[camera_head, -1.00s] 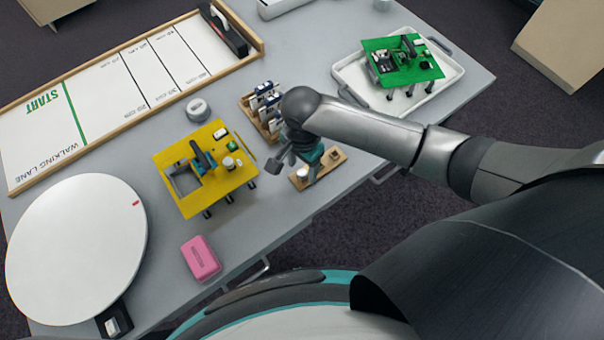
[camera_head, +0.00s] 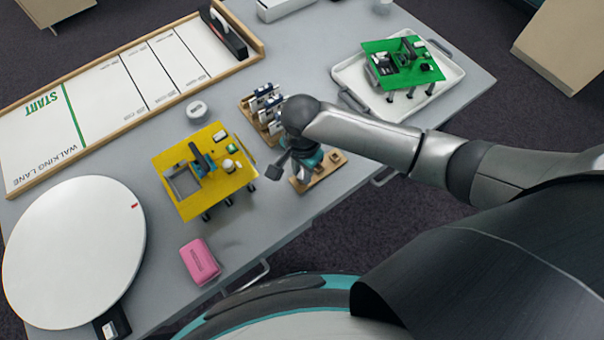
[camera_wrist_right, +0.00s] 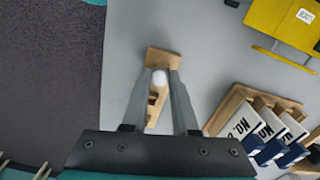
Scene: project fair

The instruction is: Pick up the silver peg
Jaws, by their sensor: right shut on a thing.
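The silver peg (camera_wrist_right: 159,77) shows in the right wrist view as a pale rounded top between the two fingertips. My right gripper (camera_wrist_right: 160,80) is shut on it from above; it also shows in the head view (camera_head: 304,168), pointing down. A narrow wooden peg block (camera_wrist_right: 163,58) lies right under the fingers, and it shows in the head view (camera_head: 324,175) near the table's front edge. The peg's lower part is hidden, so I cannot tell whether it still sits in the block. My left gripper is not in view.
A wooden rack (camera_head: 247,103) with several labelled pieces stands just behind the gripper. A yellow board (camera_head: 180,155) is to its left, a green board (camera_head: 425,73) on a white tray (camera_head: 455,80) to its right. A pink box (camera_head: 200,262) lies at the front.

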